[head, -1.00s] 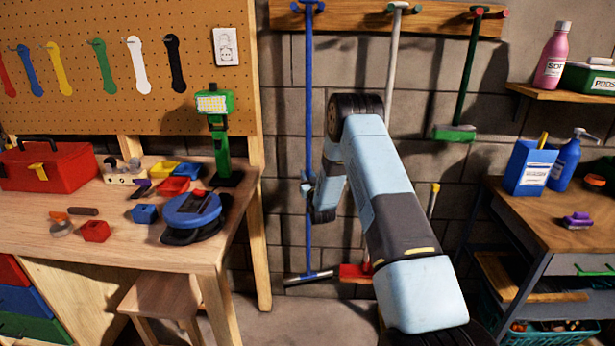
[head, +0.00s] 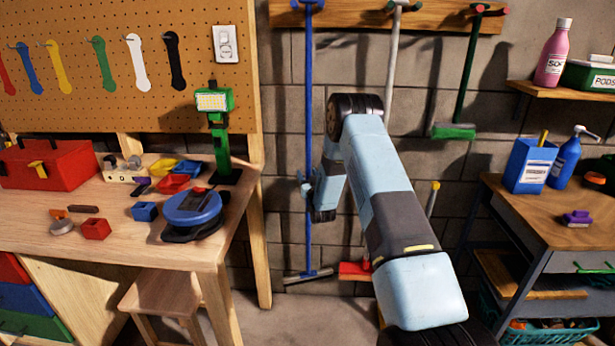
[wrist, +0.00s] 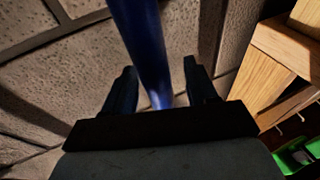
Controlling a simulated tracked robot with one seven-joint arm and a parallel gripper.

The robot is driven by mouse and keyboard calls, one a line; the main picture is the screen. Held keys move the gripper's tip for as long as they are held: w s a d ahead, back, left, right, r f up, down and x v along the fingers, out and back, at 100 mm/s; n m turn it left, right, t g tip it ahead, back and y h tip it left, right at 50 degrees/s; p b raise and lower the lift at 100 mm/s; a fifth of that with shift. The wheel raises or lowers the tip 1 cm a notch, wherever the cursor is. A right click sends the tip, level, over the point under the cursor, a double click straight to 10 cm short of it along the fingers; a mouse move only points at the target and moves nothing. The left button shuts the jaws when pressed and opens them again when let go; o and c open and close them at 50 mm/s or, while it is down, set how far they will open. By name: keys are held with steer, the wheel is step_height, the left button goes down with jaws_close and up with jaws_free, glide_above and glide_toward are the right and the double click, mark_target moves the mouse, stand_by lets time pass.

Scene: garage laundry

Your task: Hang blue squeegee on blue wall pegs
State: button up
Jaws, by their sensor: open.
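The blue squeegee (head: 309,120) stands upright against the block wall, its long blue handle reaching up to the blue pegs (head: 310,5) on the wooden wall rail. Its head (head: 308,276) hangs low near the floor. I cannot tell from here whether the handle's top rests on the pegs. My gripper (head: 307,188) is at the handle's lower half. In the wrist view the blue handle (wrist: 145,45) runs between the two dark fingers of my gripper (wrist: 162,85), which are apart, with gaps on both sides.
A white-handled tool (head: 393,65) with a red head and a green brush (head: 455,131) hang to the right. The wooden workbench (head: 110,235) stands left, with a stool (head: 163,300) under it. A dark-framed bench (head: 550,225) stands right.

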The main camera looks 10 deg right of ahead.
steer(key=v, duration=1.3)
step_height(320, 180, up, 16)
steer(key=a+g, duration=0.1)
steer(key=g, duration=0.3)
steer(key=s+r+g, duration=0.3)
steer(key=s+r, duration=0.6)
steer(key=r, duration=0.3)
steer(key=s+a+r+g, duration=0.1)
steer(key=s+r+g, duration=0.1)
steer(key=s, duration=1.1)
steer(key=s+a+r+g, duration=0.1)
steer(key=s+r+g, duration=0.2)
steer(key=s, duration=1)
steer(key=s+a+r+g, duration=0.1)
steer(key=s+r+g, duration=0.2)
steer(key=s, duration=1)
steer(key=shift+s, duration=0.4)
